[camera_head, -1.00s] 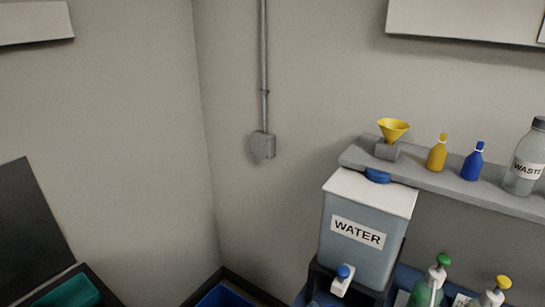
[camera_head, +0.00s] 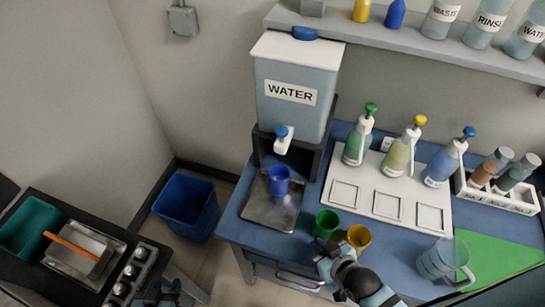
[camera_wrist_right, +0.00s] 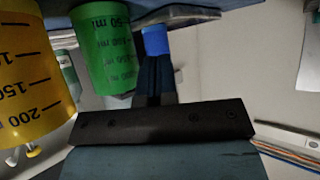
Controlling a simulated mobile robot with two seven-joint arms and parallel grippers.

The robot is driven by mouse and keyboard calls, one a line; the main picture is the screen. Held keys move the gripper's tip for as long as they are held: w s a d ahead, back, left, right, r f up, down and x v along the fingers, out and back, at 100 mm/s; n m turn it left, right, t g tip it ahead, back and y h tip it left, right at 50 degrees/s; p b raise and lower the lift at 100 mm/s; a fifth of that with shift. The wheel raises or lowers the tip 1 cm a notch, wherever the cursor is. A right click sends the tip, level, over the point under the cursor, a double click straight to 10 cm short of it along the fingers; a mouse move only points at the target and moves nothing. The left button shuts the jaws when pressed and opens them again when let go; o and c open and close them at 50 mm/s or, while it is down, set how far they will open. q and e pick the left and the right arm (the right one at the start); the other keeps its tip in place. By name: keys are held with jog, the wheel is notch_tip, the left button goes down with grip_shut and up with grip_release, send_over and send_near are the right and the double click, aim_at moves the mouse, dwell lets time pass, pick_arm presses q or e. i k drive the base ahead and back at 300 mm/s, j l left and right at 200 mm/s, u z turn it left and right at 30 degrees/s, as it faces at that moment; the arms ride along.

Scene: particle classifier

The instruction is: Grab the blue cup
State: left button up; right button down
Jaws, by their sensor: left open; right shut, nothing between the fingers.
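The blue cup (camera_head: 279,180) stands upright on a grey metal tray (camera_head: 262,212) below the water tank's tap. It also shows beyond my right fingertips in the right wrist view (camera_wrist_right: 155,40). My right gripper (camera_head: 324,262) is shut and empty, in front of the green cup (camera_head: 326,222) and the yellow cup (camera_head: 359,236). Its dark closed fingers also show in the right wrist view (camera_wrist_right: 154,75), apart from the blue cup. My left gripper (camera_head: 163,292) is open at the bottom edge, far from the cup and partly cut off.
The water tank (camera_head: 290,95) and its tap (camera_head: 283,140) overhang the tray. Pump bottles (camera_head: 357,140) stand on a white board (camera_head: 385,215) to the right. A clear jug (camera_head: 437,260) stands at the front right. A blue bin (camera_head: 187,207) is on the floor left of the bench.

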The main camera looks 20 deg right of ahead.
aim_at(278, 175)
jog(key=z, duration=1.5)
jog(key=k+l+u, duration=0.2)
jog(key=k+l, duration=0.25)
jog(key=l, duration=0.2)
jog(key=k+l+u, duration=0.15)
jog(key=k+l, duration=0.3)
jog(key=l, duration=0.15)
